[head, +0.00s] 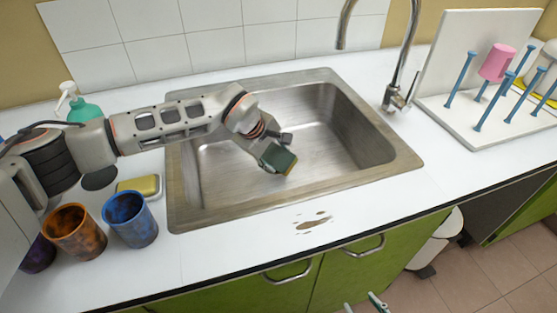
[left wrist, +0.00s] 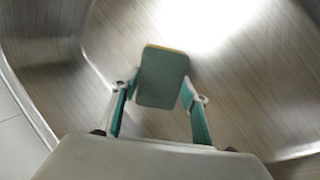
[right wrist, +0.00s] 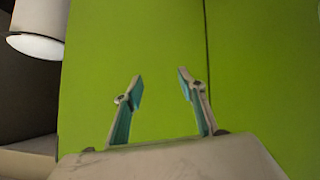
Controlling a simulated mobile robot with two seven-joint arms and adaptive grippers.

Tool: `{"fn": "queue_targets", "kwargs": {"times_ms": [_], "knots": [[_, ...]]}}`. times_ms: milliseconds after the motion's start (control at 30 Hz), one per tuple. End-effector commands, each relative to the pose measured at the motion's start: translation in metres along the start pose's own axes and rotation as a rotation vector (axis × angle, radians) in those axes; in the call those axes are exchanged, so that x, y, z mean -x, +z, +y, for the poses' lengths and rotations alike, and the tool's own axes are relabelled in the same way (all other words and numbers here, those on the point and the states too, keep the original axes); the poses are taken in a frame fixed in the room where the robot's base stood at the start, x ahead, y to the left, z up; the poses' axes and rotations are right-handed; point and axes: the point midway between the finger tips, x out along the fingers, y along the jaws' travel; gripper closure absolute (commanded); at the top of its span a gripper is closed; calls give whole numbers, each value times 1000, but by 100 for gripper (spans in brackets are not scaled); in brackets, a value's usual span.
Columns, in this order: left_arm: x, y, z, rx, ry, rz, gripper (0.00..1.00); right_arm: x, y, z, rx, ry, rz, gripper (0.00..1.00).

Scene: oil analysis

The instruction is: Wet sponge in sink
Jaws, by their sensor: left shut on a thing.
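The sponge (head: 281,158), dark green with a thin yellow layer, is in my left gripper (head: 268,150) over the basin of the steel sink (head: 215,175). In the left wrist view the sponge (left wrist: 162,77) sits between the two fingertips of my left gripper (left wrist: 158,90), which is shut on it. I cannot tell whether the sponge touches the sink floor. The tap (head: 398,60) stands behind the sink at the right. No water stream shows. My right gripper (right wrist: 155,85) is open and empty in front of the green cabinet doors (right wrist: 250,60), and its tips show at the bottom of the head view (head: 363,305).
A yellow sponge dish (head: 139,187), an orange-brown cup (head: 75,232) and a blue cup (head: 130,220) stand left of the sink. A green soap bottle (head: 80,106) is behind them. Brown stains (head: 312,221) mark the front counter. A peg rack (head: 470,120) holds a pink cup (head: 497,63).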

Motion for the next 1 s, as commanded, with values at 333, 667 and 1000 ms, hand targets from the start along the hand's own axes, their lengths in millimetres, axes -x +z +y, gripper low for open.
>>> {"fn": "queue_targets", "kwargs": {"times_ms": [333,667,1000], "knots": [[27,0,15,-1,3,3,73,4,-11,0,-10,-3,12,60],[47,0,26,-1,3,3,73,9,-21,-1,-19,-7,21,60],[69,1,38,-1,3,2,73,15,-20,-5,-29,-17,11,60]]}}
